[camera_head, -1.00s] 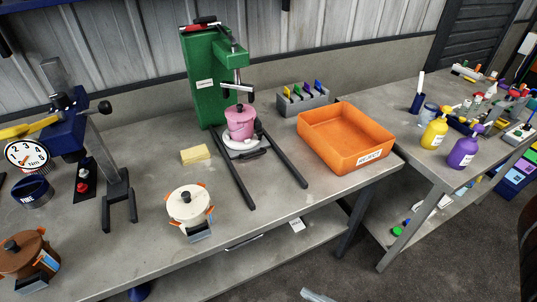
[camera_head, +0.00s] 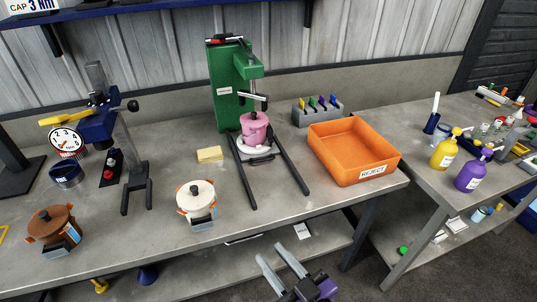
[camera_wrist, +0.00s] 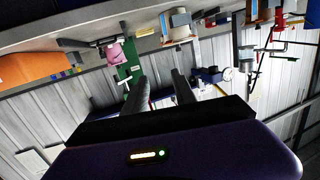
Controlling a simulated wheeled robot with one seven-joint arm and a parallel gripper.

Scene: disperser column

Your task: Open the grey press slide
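A blue bench press (camera_head: 98,125) stands at the left of the bench, with a grey upright bar, a yellow lever and a round dial. A green column (camera_head: 230,90) stands at the back middle, with a grey arm and spindle above a pink pot (camera_head: 254,128). I cannot tell for sure which grey part is the press slide. My gripper (camera_head: 271,251) is in front of the bench at the lower middle, apart from both machines. Its two grey fingers are spread with nothing between them. The wrist view is upside down and shows the open fingers (camera_wrist: 160,75) and the pink pot (camera_wrist: 116,53).
A cream pot (camera_head: 196,198) and a brown pot (camera_head: 50,222) stand near the front edge. A yellow sponge (camera_head: 209,154) lies behind the cream pot. An orange reject bin (camera_head: 385,168) is right of the green column's dark legs. A second bench holds yellow and purple bottles.

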